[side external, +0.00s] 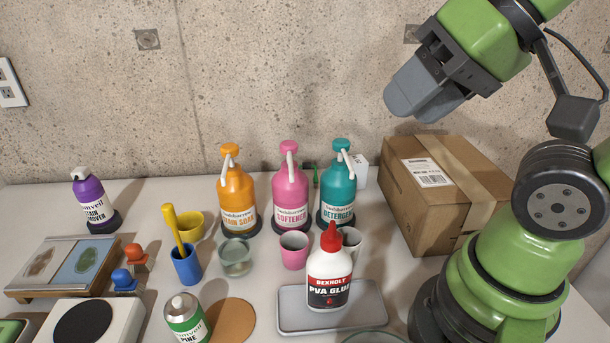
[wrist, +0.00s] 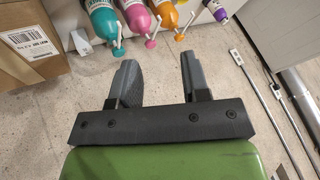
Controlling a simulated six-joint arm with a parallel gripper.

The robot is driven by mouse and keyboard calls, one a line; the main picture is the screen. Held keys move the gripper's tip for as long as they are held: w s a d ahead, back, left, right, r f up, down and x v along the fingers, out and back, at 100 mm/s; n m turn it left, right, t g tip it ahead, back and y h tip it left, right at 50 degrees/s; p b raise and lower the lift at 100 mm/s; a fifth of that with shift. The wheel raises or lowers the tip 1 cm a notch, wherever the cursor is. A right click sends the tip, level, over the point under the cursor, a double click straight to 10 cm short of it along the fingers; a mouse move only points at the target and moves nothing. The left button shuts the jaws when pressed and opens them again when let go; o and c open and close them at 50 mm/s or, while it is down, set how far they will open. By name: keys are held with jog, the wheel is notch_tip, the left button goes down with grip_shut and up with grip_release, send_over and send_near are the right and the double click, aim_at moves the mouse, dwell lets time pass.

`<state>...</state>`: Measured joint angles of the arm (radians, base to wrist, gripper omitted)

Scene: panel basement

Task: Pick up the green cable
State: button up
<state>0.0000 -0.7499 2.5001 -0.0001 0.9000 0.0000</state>
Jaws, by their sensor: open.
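A thin strip of green (side external: 315,176) shows behind the bottles, between the pink and teal ones in the side external view. It may be part of the green cable; most of it is hidden, so I cannot tell. No green cable shows in the wrist view. My gripper (side external: 418,92) is raised high at the upper right, above and in front of the cardboard box, well away from the table top. In the wrist view my gripper (wrist: 157,70) has its two grey fingers apart with nothing between them.
Orange (side external: 237,190), pink (side external: 290,190) and teal (side external: 337,190) pump bottles stand mid-table. A cardboard box (side external: 401,205) is at the right. A glue bottle (side external: 329,272) stands on a grey tray (side external: 375,318). Cups and a purple bottle (side external: 90,205) are at the left.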

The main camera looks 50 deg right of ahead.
jog(key=shift+o, duration=0.6)
